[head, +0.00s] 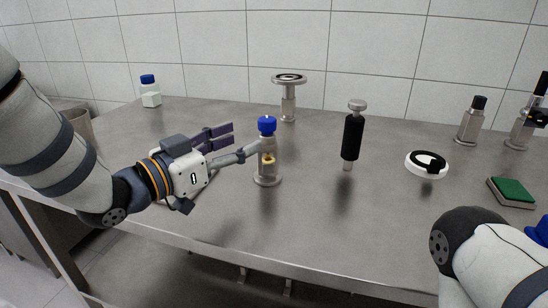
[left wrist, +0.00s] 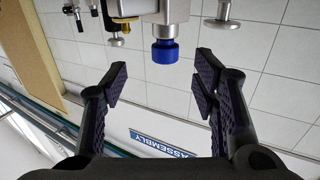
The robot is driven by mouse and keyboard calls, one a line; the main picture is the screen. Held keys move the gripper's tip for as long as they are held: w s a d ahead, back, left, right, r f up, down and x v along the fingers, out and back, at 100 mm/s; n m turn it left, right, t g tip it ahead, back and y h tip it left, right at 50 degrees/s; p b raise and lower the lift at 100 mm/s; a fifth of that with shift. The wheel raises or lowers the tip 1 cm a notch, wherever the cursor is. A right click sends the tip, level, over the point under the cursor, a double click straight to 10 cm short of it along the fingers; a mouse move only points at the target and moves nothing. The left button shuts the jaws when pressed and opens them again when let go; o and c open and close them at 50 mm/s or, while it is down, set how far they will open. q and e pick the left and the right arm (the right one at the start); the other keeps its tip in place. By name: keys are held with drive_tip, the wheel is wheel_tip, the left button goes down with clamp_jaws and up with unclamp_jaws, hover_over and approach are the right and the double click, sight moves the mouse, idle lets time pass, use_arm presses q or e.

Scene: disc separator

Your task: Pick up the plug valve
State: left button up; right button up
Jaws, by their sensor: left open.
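The item I take to be the plug valve (head: 267,171) stands upright on the table, a pale cylinder with a blue cap, a round base and a yellow part inside. My left gripper (head: 244,140) is open, just left of its upper part. One finger reaches up to or in front of its body; I cannot tell whether they touch. In the left wrist view the blue cap (left wrist: 165,51) shows beyond the gap between the open, empty fingers (left wrist: 162,80). My right gripper is out of view; only part of my right arm shows at lower right.
On the steel table (head: 300,225), a metal stand with a disc top (head: 289,95) is behind. A black-handled tool (head: 352,136), a white ring (head: 427,165), a green pad (head: 512,190) and metal fittings (head: 470,125) are to the right. A white bottle (head: 150,95) stands back left. The front middle is clear.

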sight(261, 128)
use_arm(q)
drive_tip(key=x, duration=0.9)
drive_tip(key=shift+w+a+f+b, duration=0.1)
drive_tip(key=shift+w+a+b, duration=0.15)
drive_tip(key=shift+a+b, duration=0.1)
clamp_jaws()
